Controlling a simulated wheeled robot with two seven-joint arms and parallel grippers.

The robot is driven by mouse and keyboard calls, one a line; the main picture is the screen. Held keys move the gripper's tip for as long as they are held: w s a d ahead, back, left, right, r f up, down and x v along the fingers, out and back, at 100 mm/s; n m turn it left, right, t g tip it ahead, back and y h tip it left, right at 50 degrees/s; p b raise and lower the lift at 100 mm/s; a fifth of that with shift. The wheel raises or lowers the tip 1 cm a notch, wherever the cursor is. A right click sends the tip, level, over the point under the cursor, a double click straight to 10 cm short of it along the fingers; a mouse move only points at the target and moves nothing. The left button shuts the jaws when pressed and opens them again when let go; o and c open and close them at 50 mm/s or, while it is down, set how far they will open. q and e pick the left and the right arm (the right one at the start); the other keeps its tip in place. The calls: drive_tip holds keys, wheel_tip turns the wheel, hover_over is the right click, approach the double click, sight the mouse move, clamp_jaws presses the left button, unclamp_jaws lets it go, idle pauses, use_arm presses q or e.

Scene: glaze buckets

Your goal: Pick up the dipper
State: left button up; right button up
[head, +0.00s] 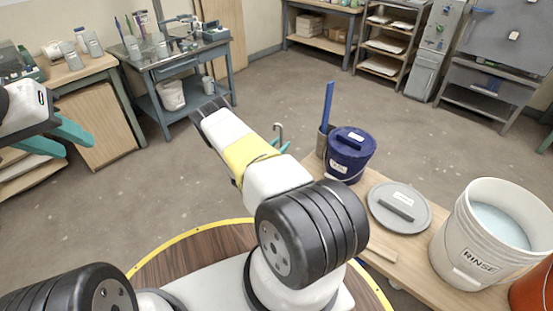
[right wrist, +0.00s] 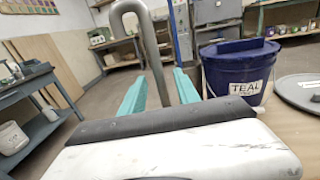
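The dipper's grey hooked handle (head: 279,131) stands up at my right gripper in the head view. In the right wrist view the hooked handle (right wrist: 150,45) curves over at the top and runs down between the two teal fingers. My right gripper (right wrist: 160,92) is open, with visible gaps between the handle and both fingers. The dipper's lower part is hidden behind my gripper. In the head view my right gripper (head: 279,146) is mostly hidden by its arm. My left gripper (head: 62,140) is open and empty at the far left.
A lidded dark blue bucket (head: 348,158), labelled TEAL in the wrist view, stands right of my right gripper. A blue stick (head: 328,102) stands in a holder behind it. A grey lid (head: 383,218) and white RINSE bucket (head: 452,248) sit on the wooden table (head: 405,262).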

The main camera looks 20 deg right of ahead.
drive_tip(key=x, duration=0.3)
drive_tip(key=shift+d, duration=0.2)
drive_tip(key=shift+c, duration=0.2)
clamp_jaws()
idle(1.1)
